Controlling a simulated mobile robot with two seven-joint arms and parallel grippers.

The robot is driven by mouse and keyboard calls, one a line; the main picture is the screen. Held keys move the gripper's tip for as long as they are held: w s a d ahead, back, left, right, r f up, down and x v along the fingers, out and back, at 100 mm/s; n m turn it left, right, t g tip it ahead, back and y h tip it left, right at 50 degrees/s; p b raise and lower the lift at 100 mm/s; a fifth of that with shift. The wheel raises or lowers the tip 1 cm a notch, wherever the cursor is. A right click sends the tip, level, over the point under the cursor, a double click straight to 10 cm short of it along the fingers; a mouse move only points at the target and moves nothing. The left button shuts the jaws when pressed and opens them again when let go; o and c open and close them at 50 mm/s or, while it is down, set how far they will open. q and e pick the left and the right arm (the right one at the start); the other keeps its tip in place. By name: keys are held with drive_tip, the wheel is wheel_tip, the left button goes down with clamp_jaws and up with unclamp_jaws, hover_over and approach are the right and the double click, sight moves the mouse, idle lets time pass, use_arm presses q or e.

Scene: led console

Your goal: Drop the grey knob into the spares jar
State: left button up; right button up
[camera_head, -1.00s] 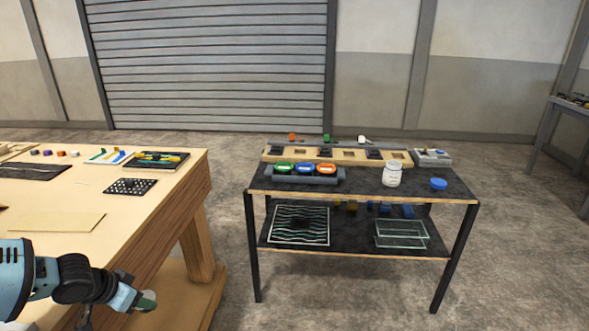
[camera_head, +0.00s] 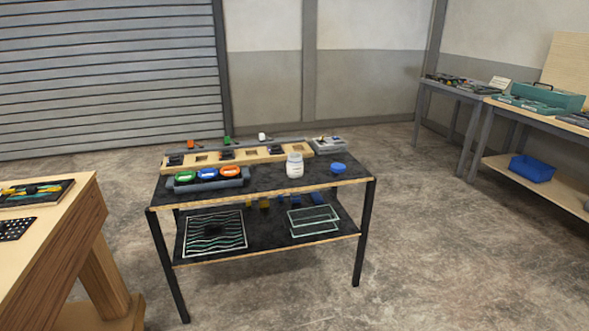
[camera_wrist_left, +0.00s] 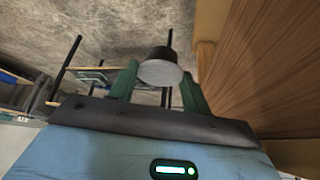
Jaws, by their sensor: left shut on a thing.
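The grey knob (camera_wrist_left: 160,68) is a short round piece with a light grey face and a darker side. In the left wrist view my left gripper (camera_wrist_left: 160,85) is shut on it, with the green fingers on either side. The spares jar (camera_head: 295,166) is a small white jar standing upright on the dark top of the black-legged table (camera_head: 265,184). A blue round lid-like piece (camera_head: 338,168) lies to its right. My left gripper is out of the head view, and my right gripper is in neither view.
A tray with green, blue and orange rings (camera_head: 207,176) sits left of the jar, before a wooden rack (camera_head: 262,157). A wooden workbench (camera_head: 70,230) stands at left, close beside my left gripper in the wrist view. Floor at right is open before more benches (camera_head: 530,135).

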use_arm(q)
drive_tip(key=s+d+f+m+h, duration=0.1)
drive_tip(key=d+f, duration=0.3)
drive_tip(key=d, duration=0.5)
drive_tip(key=s+d+f+m, duration=0.1)
drive_tip(key=d+f, duration=0.2)
drive_tip(key=d, duration=0.6)
drive_tip(key=s+d+r+n+y, duration=0.1)
drive_tip(key=d+r+n, duration=0.2)
drive_tip(key=d, duration=1)
wheel_tip(320, 180, up, 2)
drive_tip(key=shift+r+y, duration=0.1)
drive_tip(key=shift+y, duration=0.2)
drive_tip(key=shift+d, duration=0.1)
